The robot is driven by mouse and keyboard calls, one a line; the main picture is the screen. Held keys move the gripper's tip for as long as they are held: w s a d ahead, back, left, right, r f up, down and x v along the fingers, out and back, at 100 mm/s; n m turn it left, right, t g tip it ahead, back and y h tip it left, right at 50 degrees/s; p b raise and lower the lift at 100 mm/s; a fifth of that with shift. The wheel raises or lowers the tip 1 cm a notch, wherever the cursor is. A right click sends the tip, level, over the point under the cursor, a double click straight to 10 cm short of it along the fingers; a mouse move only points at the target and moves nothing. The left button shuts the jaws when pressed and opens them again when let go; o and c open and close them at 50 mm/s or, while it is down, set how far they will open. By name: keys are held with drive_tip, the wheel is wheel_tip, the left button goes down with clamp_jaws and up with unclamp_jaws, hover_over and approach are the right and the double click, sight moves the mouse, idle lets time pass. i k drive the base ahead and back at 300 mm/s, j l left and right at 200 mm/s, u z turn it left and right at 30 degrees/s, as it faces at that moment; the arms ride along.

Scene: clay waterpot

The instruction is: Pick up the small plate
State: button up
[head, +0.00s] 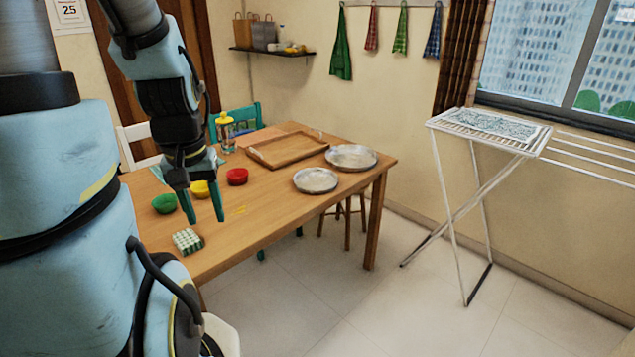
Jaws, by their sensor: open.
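The small plate (315,180) is a round silver metal plate lying flat on the wooden table, near its front right edge. A larger silver plate (351,157) lies behind it to the right. My gripper (205,206) points down over the left part of the table, in front of the small bowls. Its two fingers are apart and nothing shows between them but the background. It is well to the left of the small plate and not touching it.
The table (265,205) also holds a wooden tray (288,149), red (237,176), yellow (200,188) and green (164,203) bowls, a yellow-lidded jar (226,132) and a green checkered block (187,240). A drying rack (490,131) stands right. Floor between is clear.

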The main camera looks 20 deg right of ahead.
sight(312, 181)
drive_tip(key=i+l+u, duration=0.2)
drive_tip(key=l+u, duration=0.2)
drive_tip(key=l, duration=0.8)
drive_tip(key=l+u, duration=0.35)
drive_tip(key=l, duration=0.85)
